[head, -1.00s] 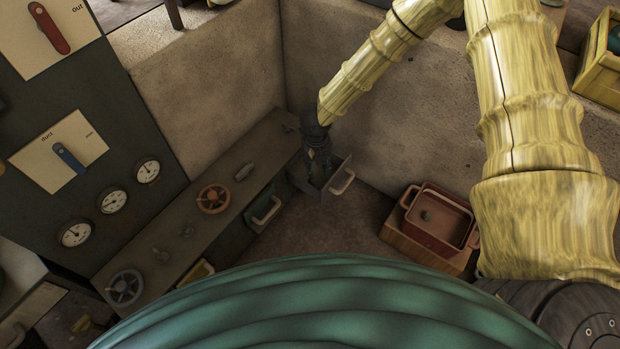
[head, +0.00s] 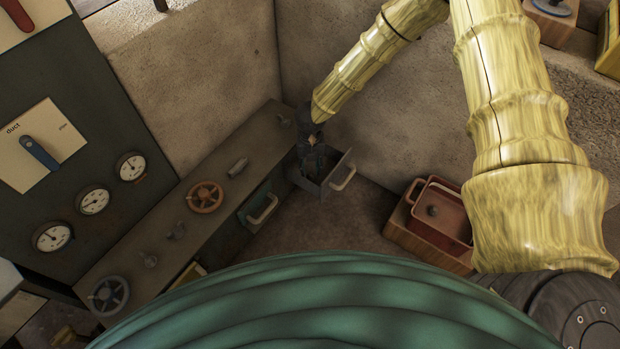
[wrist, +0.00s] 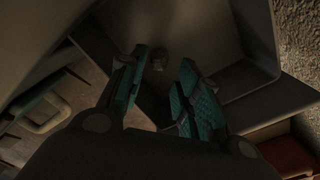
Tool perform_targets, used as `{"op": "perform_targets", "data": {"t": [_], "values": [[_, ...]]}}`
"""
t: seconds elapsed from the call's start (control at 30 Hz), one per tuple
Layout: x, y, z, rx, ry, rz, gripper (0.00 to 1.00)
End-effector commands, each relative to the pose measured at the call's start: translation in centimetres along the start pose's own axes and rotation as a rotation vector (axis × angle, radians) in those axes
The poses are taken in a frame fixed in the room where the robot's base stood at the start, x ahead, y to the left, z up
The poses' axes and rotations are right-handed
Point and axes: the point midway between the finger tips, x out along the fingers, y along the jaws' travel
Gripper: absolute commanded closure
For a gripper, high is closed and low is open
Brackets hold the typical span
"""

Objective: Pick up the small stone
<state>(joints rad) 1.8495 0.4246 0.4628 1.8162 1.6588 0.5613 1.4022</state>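A small dark rounded lump, which looks like the small stone (wrist: 158,61), shows in the wrist view just beyond and between my fingertips. It is dim, and I cannot tell how far below the tips it lies. My gripper (wrist: 164,57) is open, with its teal pads apart on either side of the lump and no visible grip on it. In the head view my gripper (head: 313,160) points down at the open drawer (head: 332,185) in the corner. The stone cannot be made out clearly there.
A counter (head: 150,225) with handwheels (head: 206,197) and a teal drawer front (head: 262,205) runs along the left. A red box (head: 440,210) stands on the right. Walls close the corner behind.

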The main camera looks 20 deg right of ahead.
Motion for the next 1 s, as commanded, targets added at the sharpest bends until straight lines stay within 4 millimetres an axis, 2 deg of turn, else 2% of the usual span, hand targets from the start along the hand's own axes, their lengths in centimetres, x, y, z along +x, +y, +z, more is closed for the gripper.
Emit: {"op": "perform_targets", "data": {"t": [0.17, 0.5, 0.77, 0.97, 1.0], "values": [[1.2, 0.1, 0.0, -0.002, 0.000, -0.001, 0.67], [4.9, 0.1, 0.0, -0.001, -0.001, -0.001, 0.67], [5.0, 0.1, 0.0, -0.001, -0.001, 0.000, 0.67], [5.1, 0.1, 0.0, -0.001, 0.000, -0.001, 0.99], [5.1, 0.1, 0.0, -0.002, 0.000, -0.001, 0.99]]}}
